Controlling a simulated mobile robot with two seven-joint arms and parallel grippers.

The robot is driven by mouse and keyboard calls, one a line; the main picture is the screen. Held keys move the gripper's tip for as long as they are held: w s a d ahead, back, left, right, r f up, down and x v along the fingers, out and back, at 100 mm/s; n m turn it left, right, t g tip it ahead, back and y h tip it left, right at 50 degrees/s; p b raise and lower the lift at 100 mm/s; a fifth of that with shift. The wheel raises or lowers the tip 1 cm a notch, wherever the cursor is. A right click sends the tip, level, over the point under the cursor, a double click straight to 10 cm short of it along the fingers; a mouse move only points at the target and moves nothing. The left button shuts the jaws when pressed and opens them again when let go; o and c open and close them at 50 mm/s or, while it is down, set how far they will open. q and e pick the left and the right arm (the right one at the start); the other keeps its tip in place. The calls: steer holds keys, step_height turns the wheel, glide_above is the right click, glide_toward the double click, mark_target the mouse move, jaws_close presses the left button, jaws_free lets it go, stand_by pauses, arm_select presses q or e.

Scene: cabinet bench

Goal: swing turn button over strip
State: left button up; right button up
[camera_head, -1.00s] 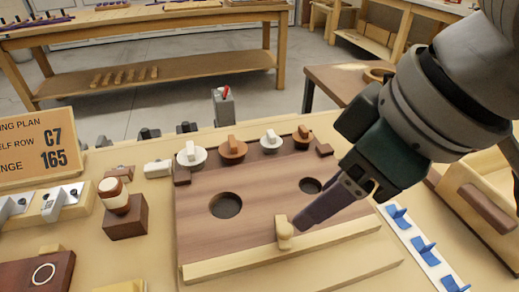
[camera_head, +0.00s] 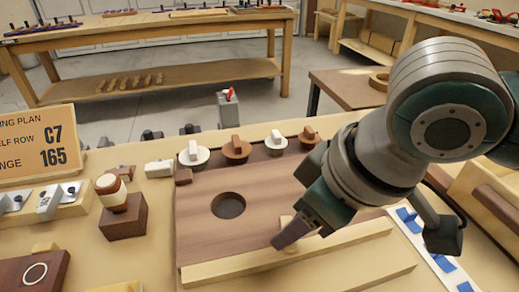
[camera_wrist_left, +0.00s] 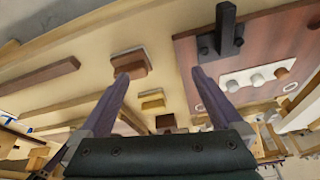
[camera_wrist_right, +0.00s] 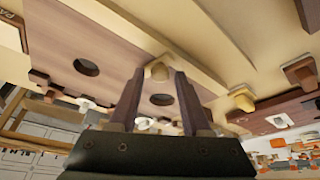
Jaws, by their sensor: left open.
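The turn button (camera_head: 286,219) is a small pale wooden piece at the front edge of the dark brown board (camera_head: 215,245), beside the pale strip (camera_head: 225,269). In the head view my right gripper (camera_head: 282,241) hides most of it. In the right wrist view the turn button (camera_wrist_right: 159,69) shows between and just past the fingertips of my right gripper (camera_wrist_right: 158,76), which stand apart. Contact cannot be told. The strip (camera_wrist_right: 185,55) runs diagonally past it there. My left gripper (camera_wrist_left: 158,85) is open and empty in its own wrist view; the head view does not show it.
The board has a round hole (camera_head: 228,206) and several knobs along its back. A brown block with a rounded knob (camera_head: 112,194) stands to the left. A white strip with blue hooks (camera_head: 434,252) lies right of the board. My right arm covers the board's right side.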

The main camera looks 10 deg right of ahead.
jaws_close()
steer(key=shift+d+r+n+p, duration=0.2)
steer(key=shift+n+p, duration=0.2)
steer(key=shift+p, duration=0.35)
steer(key=shift+d+n+g+p, duration=0.1)
steer(key=shift+n+g+p, duration=0.2)
steer(key=shift+n+p, duration=0.1)
steer(key=shift+d+f+n+y, duration=0.1)
steer(key=shift+f+n+y, duration=0.15)
steer(key=shift+n, duration=0.35)
arm_select(q)
step_height(320, 180, up, 3)
steer(key=shift+d+f, duration=0.1)
steer(key=shift+f, duration=0.1)
arm_select(e)
steer(key=shift+o, duration=1.1)
jaws_free()
